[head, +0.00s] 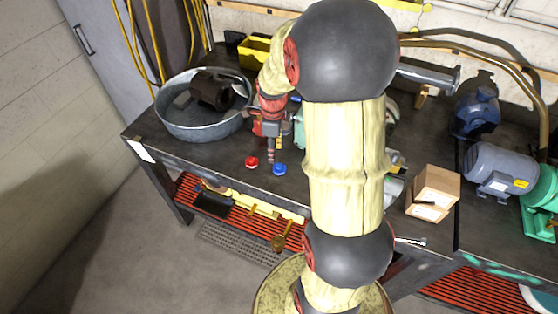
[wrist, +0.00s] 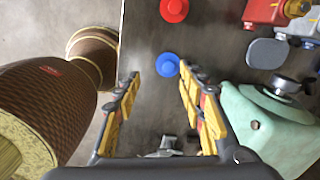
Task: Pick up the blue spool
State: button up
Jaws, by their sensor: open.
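The blue spool (head: 279,169) sits on the dark workbench (head: 225,170) near its front edge. In the wrist view the blue spool (wrist: 167,65) lies just beyond the fingertips, roughly midway between them and slightly nearer the right finger. My gripper (wrist: 160,76) is open, with nothing between its fingers. In the head view my arm crosses the middle and hides part of the bench; my gripper is not clearly seen there.
A red spool (head: 251,162) sits left of the blue one; it also shows in the wrist view (wrist: 174,10). A metal tub (head: 200,127) with a motor stands at left. A green machine (wrist: 265,125) is close to the right finger. A cardboard box (head: 433,192) stands right of my arm.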

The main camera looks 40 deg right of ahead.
aim_at(279, 165)
jog(key=d+f+m, duration=0.1)
jog(key=d+m, duration=0.1)
jog(key=shift+s+d+f+m+g+p, duration=0.2)
jog(key=shift+f+m+g+p, duration=0.1)
jog(key=shift+f+p, duration=0.1)
notch_tip(279, 165, down, 3)
jog(key=shift+d+r+m, duration=0.15)
jog(key=shift+r+m, duration=0.05)
jog(key=shift+m, duration=0.1)
jog(key=f, duration=0.2)
jog(key=f+b, duration=0.1)
jog(key=f, duration=0.2)
jog(key=shift+w+f+b, duration=0.2)
jog(key=shift+f+b, duration=0.1)
jog(key=shift+f, duration=0.05)
jog(key=c, duration=0.3)
jog(key=c, duration=0.7)
